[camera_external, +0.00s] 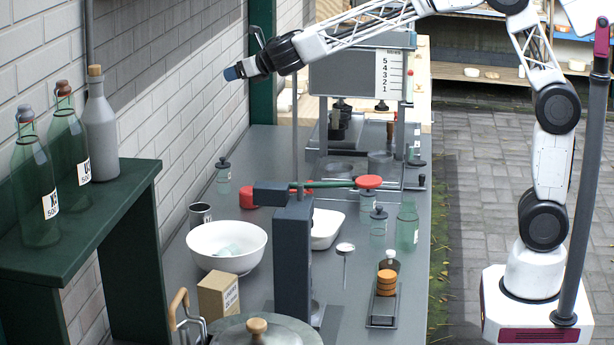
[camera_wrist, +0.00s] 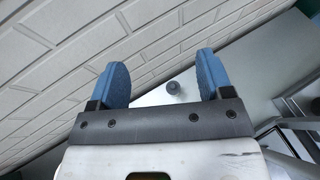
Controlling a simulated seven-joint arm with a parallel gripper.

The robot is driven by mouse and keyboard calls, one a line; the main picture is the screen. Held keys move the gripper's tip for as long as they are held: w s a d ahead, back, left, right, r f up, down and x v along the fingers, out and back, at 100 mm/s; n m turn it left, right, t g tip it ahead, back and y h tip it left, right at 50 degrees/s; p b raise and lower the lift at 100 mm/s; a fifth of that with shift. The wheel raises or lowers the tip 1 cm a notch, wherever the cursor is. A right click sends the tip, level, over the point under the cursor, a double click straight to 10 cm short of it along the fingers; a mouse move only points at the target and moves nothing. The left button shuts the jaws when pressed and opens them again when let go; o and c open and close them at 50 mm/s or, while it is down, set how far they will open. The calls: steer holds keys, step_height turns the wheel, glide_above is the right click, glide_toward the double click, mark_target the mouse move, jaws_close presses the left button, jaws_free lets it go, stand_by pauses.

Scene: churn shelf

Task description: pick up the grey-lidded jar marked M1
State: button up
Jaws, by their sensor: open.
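Several small glass jars with grey lids stand on the grey bench. One jar (camera_external: 223,177) is alone near the brick wall. Two more, a front jar (camera_external: 378,226) and a jar (camera_external: 367,204) just behind it, stand right of the red-handled tool. Their labels are too small to read, so I cannot tell which is M1. My gripper (camera_external: 235,72), with blue fingers, is high above the bench near the wall, apart from every jar. In the wrist view my gripper (camera_wrist: 166,78) is open and empty, and a grey lid (camera_wrist: 174,87) shows far below between the fingers.
A grey frame (camera_external: 350,75) with a number scale stands at the back. A white bowl (camera_external: 227,262), a dark upright post (camera_external: 293,260) and a red-handled lever (camera_external: 368,182) are nearer. A green bottle (camera_external: 407,228) stands by the right edge. A green shelf (camera_external: 110,190) holds bottles at left.

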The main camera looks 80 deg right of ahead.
glide_toward(228, 172)
steer(key=x, duration=0.4)
steer(key=shift+w+d+f, duration=0.1)
steer(key=shift+w+d, duration=0.05)
steer(key=shift+d, duration=0.15)
steer(key=shift+w+d, duration=0.1)
steer(key=shift+w, duration=0.05)
steer(key=shift+x, duration=1.15)
steer(key=shift+w, duration=0.15)
steer(key=shift+x, duration=2.5)
steer(key=shift+f, duration=0.1)
steer(key=shift+c, duration=0.3)
steer(key=c, duration=1.2)
jaws_close()
